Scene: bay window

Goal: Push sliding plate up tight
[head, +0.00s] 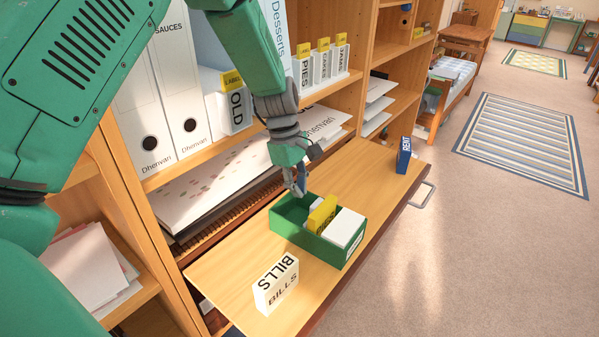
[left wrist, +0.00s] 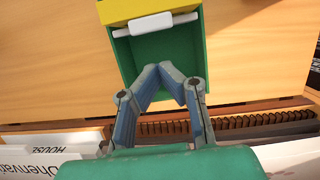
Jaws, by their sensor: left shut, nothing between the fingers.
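A green card box (head: 288,223) stands on the pulled-out wooden shelf. In it are a small white piece (head: 316,203), which may be the sliding plate, a yellow divider (head: 322,214) and white cards (head: 344,228). In the left wrist view, a white bar (left wrist: 142,25) lies across the green box (left wrist: 160,62), beside the yellow divider (left wrist: 140,9). My left gripper (head: 300,186) is shut and empty at the box's back end; in the wrist view its fingertips (left wrist: 172,70) overlap the box's empty part. Contact cannot be told. My right gripper is out of view.
A white BILLS block (head: 276,283) stands on the shelf (head: 225,275) in front of the box, and a blue block (head: 404,155) stands at its far end. White binders (head: 178,100) and label boxes (head: 228,105) fill the bookcase. Open carpet lies to the right.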

